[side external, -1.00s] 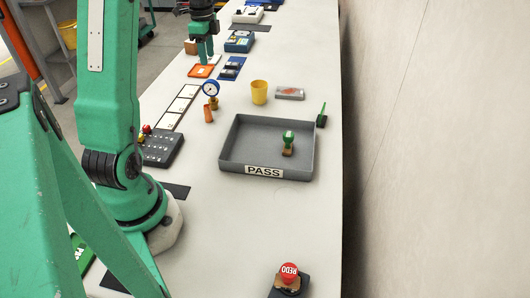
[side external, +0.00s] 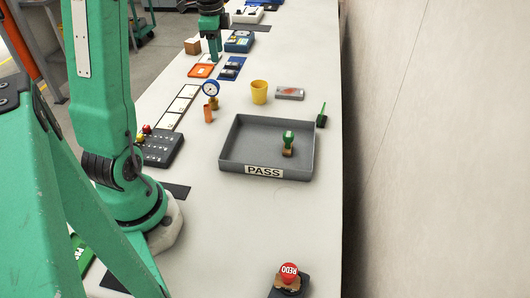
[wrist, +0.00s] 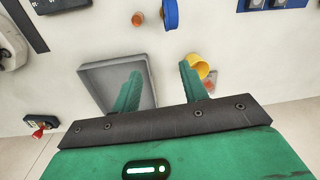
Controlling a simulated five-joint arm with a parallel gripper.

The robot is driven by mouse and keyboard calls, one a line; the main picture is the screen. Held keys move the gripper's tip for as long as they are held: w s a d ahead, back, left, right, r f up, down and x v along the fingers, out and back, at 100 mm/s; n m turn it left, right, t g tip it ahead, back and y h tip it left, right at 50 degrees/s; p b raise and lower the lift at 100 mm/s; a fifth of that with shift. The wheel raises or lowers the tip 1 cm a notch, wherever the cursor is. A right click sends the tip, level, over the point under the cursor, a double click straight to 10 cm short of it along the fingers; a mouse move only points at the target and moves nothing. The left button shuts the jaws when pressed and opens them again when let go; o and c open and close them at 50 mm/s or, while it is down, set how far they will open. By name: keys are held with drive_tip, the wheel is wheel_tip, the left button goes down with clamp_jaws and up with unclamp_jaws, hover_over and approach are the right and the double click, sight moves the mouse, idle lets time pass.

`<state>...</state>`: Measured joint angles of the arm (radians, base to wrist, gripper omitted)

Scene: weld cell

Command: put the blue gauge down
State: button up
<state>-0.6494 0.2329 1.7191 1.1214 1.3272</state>
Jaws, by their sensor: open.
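The blue gauge (side external: 211,88), a white dial with a blue rim on a brass stem, stands upright on the bench, left of the grey tray. It also shows in the wrist view as a blue rim (wrist: 170,14) at the top edge, beyond my fingers. My gripper (side external: 213,58) is raised over the far part of the bench, apart from the gauge. In the wrist view my gripper (wrist: 160,70) is open, with nothing between its fingers.
A grey PASS tray (side external: 228,146) holds a green-handled stamp (side external: 288,140). A yellow cup (side external: 259,92), a small orange cylinder (side external: 208,113) and a grey tin (side external: 290,93) stand near the gauge. The bench in front of the tray is largely clear up to the red REDO stamp (side external: 289,273).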

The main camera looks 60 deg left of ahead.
drive_tip(key=s+d+r+n+t, duration=0.15)
drive_tip(key=d+r, duration=0.25)
drive_tip(key=d, duration=0.6)
drive_tip(key=s+d+n+t, duration=0.1)
drive_tip(key=s+d+n, duration=0.2)
drive_tip(key=s+d, duration=0.3)
drive_tip(key=s+d+n+t, duration=0.2)
drive_tip(key=s+d, duration=0.3)
drive_tip(key=d, duration=0.6)
drive_tip(key=shift+s+f+n, duration=0.25)
drive_tip(key=shift+s+n, duration=0.1)
drive_tip(key=shift+n, duration=0.3)
